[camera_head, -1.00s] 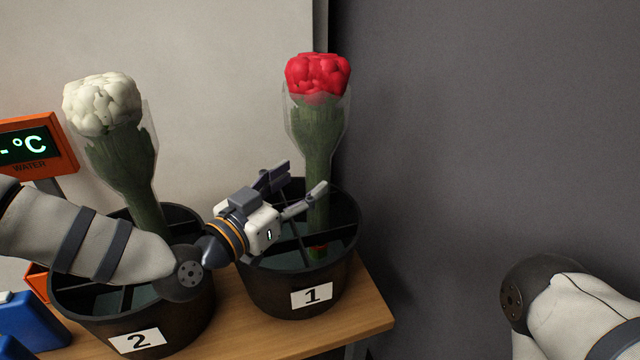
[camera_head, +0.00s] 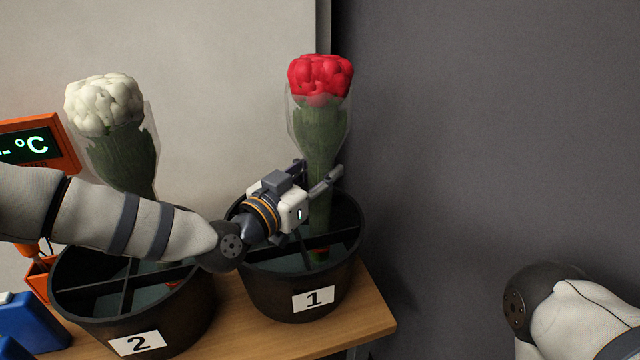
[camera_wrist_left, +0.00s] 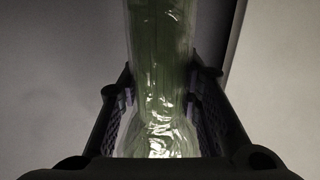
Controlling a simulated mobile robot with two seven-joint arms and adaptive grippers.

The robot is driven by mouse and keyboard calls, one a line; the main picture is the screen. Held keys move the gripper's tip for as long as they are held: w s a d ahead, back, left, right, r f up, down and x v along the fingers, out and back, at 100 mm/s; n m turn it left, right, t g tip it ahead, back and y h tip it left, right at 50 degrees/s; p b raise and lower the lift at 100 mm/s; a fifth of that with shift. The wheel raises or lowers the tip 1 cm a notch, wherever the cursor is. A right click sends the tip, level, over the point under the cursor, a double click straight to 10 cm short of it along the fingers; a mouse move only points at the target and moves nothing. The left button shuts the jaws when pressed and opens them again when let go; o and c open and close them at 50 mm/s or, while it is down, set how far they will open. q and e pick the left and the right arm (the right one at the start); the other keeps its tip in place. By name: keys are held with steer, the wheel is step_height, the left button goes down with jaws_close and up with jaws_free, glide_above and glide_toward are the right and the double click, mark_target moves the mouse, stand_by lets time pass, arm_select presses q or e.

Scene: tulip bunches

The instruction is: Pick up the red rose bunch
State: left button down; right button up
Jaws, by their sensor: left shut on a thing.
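The red rose bunch (camera_head: 319,120) stands nearly upright in a clear sleeve, its stems in the black bucket labelled 1 (camera_head: 312,299). My left gripper (camera_head: 318,178) reaches in from the left and is shut on the bunch's green stems, below the flower head and above the bucket rim. In the left wrist view the wrapped stems (camera_wrist_left: 160,70) run between the two fingers (camera_wrist_left: 163,120), which touch the sleeve on both sides. The flower head is out of that view. My right gripper is not in view; only part of my right arm shows at the lower right.
A white bunch (camera_head: 104,105) stands in the black bucket labelled 2 (camera_head: 138,343), partly behind my left arm. An orange temperature display (camera_head: 38,146) and a blue object (camera_head: 30,322) are at the left. Both buckets stand on a wooden table (camera_head: 375,312). A grey wall is behind.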

mark_target(321, 66)
arm_select(q)
steer(key=shift+r, duration=0.1)
step_height(321, 66, up, 18)
steer(key=shift+f+p, duration=0.1)
steer(key=shift+p, duration=1.15)
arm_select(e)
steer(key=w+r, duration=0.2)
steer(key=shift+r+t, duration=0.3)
